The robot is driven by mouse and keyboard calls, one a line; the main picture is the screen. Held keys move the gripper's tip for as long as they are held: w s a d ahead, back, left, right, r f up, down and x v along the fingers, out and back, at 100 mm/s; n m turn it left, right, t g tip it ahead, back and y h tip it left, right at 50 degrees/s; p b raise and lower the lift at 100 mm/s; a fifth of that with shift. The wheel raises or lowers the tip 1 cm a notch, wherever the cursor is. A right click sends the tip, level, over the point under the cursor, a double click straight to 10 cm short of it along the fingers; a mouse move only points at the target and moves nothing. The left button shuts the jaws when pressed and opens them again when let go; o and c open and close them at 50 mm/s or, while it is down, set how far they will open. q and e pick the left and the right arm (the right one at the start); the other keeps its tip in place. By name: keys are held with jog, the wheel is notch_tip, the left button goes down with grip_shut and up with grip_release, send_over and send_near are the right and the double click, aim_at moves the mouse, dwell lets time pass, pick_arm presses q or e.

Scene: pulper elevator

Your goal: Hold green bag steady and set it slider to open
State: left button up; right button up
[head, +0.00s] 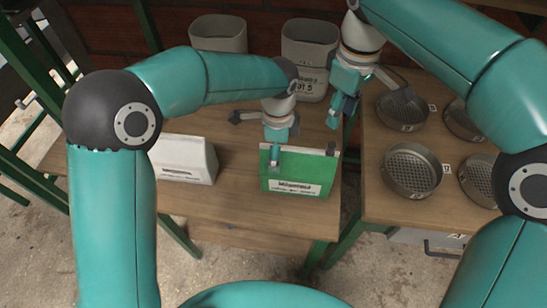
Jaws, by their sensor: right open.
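The green bag (315,172) stands upright on the wooden table, with a white label on its lower front. A small dark piece, perhaps the slider (331,148), sits at the right end of its top edge. My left gripper (274,156) is at the left part of the bag's top, with a finger in front of the green face. Whether it is shut on the bag cannot be told. My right gripper (341,112) is open and empty, above and behind the bag's right end, apart from it.
A white labelled block (187,160) stands left of the bag. Two grey bins (309,42) (218,35) stand behind. Several round sieves (411,170) stand on the right table (385,206), across a gap. Bare tabletop (240,215) lies in front of the bag.

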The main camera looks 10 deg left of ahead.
pick_arm(q)
jog(key=shift+f, duration=2.2)
jog(key=c, duration=1.5)
jog(key=shift+c, duration=0.5)
pick_arm(e)
jog(key=shift+o, duration=0.4)
